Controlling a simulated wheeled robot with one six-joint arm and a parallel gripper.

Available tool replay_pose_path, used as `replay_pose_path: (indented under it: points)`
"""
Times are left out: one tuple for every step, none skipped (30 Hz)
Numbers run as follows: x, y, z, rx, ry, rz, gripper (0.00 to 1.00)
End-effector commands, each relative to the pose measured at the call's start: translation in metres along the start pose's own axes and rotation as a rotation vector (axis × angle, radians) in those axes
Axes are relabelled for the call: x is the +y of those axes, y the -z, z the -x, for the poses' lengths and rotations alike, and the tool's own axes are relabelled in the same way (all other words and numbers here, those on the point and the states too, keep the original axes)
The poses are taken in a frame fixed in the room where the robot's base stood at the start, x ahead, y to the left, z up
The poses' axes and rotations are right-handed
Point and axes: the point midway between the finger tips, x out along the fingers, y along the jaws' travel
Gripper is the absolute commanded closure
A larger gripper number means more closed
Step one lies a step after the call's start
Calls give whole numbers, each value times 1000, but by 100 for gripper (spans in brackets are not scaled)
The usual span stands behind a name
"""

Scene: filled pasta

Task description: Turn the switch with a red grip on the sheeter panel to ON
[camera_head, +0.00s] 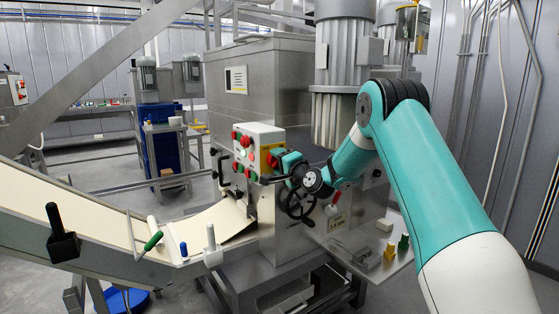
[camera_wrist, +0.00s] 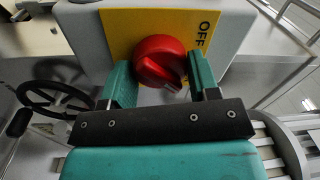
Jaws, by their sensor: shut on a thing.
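The switch's red grip (camera_wrist: 158,60) sits on a yellow plate (camera_wrist: 120,28) on the side of the sheeter's control box (camera_head: 257,134). The word OFF shows on the plate's right part in the wrist view; ON is not visible there. My gripper (camera_wrist: 161,72) is shut on the red grip, one teal finger on each side of it. In the head view my gripper (camera_head: 284,160) reaches the box from the right and covers part of the yellow plate (camera_head: 267,152). The exact setting of the switch is hard to read.
Red and green buttons (camera_head: 243,142) are on the box's front face. A black handwheel (camera_head: 301,204) is below my gripper and also shows in the wrist view (camera_wrist: 54,100). A conveyor (camera_head: 100,222) runs at the left. Small blocks (camera_head: 390,251) lie on a low shelf at the right.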

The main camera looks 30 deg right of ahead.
Motion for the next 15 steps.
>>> replay_pose_path:
  points:
    - [0, 1, 0, 2, 0, -13, 68]
    - [0, 1, 0, 3, 0, -20, 68]
    - [0, 1, 0, 4, 0, -27, 68]
    - [0, 1, 0, 4, 0, -31, 68]
    - [0, 1, 0, 4, 0, -36, 68]
    - [0, 1, 0, 5, 0, -40, 68]
    - [0, 1, 0, 5, 0, -43, 68]
    - [0, 1, 0, 5, 0, -45, 68]
    - [0, 1, 0, 5, 0, -47, 68]
    - [0, 1, 0, 5, 0, -47, 68]
    - [0, 1, 0, 5, 0, -48, 68]
    - [0, 1, 0, 5, 0, -48, 68]
    - [0, 1, 0, 5, 0, -48, 68]
    - [0, 1, 0, 5, 0, -48, 68]
    - [0, 1, 0, 5, 0, -48, 68]
